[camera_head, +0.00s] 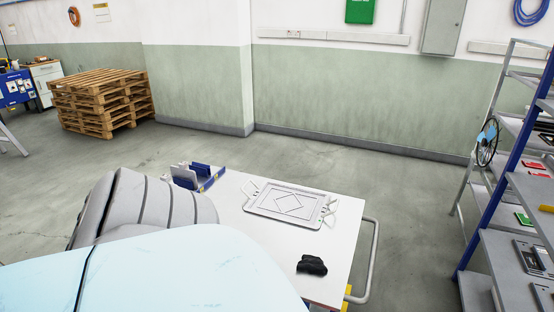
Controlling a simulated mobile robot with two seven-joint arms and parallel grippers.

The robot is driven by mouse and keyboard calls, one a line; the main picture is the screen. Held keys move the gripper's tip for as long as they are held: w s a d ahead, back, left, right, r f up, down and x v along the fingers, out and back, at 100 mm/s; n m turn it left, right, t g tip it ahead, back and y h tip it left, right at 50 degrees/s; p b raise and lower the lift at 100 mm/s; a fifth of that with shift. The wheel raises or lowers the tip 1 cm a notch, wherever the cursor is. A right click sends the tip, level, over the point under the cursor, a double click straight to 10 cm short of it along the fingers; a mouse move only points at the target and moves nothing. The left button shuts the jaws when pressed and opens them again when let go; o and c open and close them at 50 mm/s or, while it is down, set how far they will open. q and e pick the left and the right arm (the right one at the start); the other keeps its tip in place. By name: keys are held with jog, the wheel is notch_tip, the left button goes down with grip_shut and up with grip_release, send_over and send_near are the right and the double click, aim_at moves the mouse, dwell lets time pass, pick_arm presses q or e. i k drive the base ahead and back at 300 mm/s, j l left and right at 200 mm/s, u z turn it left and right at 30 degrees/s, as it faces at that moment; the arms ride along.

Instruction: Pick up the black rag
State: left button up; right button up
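The black rag (312,265) lies crumpled on the white table (341,239), near its right front corner. Nothing touches it from above, and it is fully in view. Neither my left nor my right gripper shows in the head view, so I cannot see what they hold. A large pale blue and grey shape fills the lower left and hides the left part of the table.
A grey tray (288,205) with handles lies on the table behind the rag. A blue holder (203,176) stands at the table's back left. A metal rail (373,262) runs along the right edge. Shelves (509,262) stand at the right, pallets (103,102) at the back left.

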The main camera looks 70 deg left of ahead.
aim_at(310, 264)
jog(key=i+u, duration=0.1)
jog(key=u, duration=0.3)
jog(key=i+l+u, duration=0.1)
jog(key=u, duration=0.3)
jog(key=i+l+u, duration=0.1)
jog(key=u, duration=0.35)
jog(key=i+l+u, duration=0.1)
jog(key=u, duration=0.3)
jog(key=i+l+u, duration=0.15)
jog(key=u, duration=0.3)
jog(key=i+l+u, duration=0.1)
jog(key=l+u, duration=0.15)
jog(key=u, duration=0.2)
jog(key=l+u, duration=0.3)
jog(key=u, duration=0.15)
jog(key=i+l+u, duration=0.15)
jog(key=l+u, duration=0.15)
